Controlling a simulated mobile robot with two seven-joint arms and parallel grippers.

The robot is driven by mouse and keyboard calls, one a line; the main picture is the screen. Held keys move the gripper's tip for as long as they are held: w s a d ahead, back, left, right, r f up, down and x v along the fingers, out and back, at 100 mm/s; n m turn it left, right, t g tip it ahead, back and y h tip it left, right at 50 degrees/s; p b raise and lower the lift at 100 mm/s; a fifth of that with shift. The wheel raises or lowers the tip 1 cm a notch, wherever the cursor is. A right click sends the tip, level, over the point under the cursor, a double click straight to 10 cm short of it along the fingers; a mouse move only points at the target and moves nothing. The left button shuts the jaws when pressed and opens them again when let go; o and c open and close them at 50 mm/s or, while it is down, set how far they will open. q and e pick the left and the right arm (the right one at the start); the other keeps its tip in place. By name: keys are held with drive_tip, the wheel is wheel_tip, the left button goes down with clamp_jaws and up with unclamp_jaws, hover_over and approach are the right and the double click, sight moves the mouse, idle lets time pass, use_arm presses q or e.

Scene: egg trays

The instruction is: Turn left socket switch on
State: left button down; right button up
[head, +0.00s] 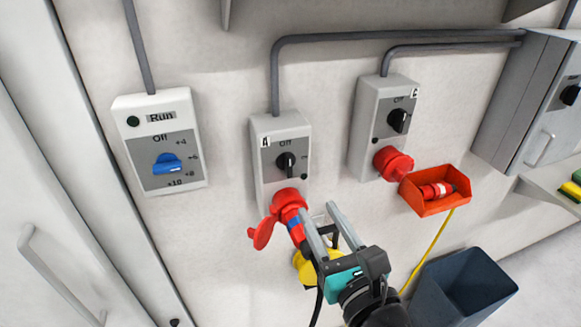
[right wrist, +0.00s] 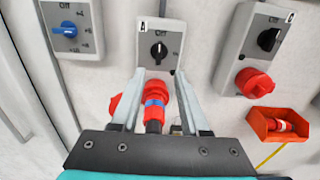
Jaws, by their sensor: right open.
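The left socket box (head: 262,135), marked A, is on the wall with a black rotary switch (head: 286,162) whose knob stands about upright, toward the Off mark. A red plug with a blue band (head: 292,220) sits in its red socket below, with the red cap hanging open at the left. My right gripper (head: 326,217) is open just below and right of the plug. In the right wrist view the plug (right wrist: 154,105) shows between the two fingers, and the switch (right wrist: 159,51) is beyond them. No left gripper shows.
A second socket box (head: 366,125), marked C, is to the right. A control box with a blue knob (head: 167,163) is to the left. An orange bin (head: 467,187) holds a red plug. A dark bin (head: 433,297) stands lower right. A grey cabinet (head: 508,105) is far right.

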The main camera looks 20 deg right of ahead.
sight(290, 164)
drive_tip(key=w, duration=0.4)
drive_tip(key=w+p, duration=0.1)
drive_tip(key=w, duration=0.9)
drive_tip(key=shift+a+p, duration=0.3)
drive_tip(key=shift+p, duration=0.05)
clamp_jaws()
drive_tip(key=shift+f, duration=0.1)
